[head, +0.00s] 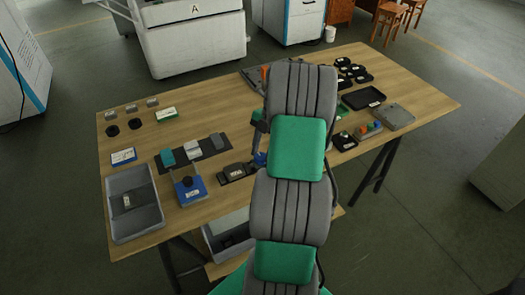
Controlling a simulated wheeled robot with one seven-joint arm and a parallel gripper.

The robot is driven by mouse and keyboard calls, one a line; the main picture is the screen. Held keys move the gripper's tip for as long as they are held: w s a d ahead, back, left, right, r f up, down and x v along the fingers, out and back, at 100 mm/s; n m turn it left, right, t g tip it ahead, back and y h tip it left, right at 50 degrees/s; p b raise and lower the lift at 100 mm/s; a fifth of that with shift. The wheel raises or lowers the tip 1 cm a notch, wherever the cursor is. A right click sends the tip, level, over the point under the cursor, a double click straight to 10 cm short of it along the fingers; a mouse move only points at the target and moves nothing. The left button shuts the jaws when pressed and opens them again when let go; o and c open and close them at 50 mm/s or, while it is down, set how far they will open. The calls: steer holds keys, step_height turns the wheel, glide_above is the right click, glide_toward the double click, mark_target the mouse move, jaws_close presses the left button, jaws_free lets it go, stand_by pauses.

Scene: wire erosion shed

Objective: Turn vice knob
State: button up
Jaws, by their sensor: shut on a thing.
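A small dark vice (236,173) with a pale label lies on the wooden table, just left of my arm. A blue knob (260,159) shows at its right end, partly covered by my arm. My gripper (260,148) is mostly hidden behind my grey and green arm. Only a dark part of it shows at the arm's left edge, right above the blue knob. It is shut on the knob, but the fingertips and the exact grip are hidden.
Left of the vice are a blue block with a knob (189,188), a dark mat (216,147) with several blocks and a grey bin (112,207). On the right are a black tray (363,98) and a grey box (396,117). Bare wood shows at the back left.

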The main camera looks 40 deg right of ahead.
jaws_close()
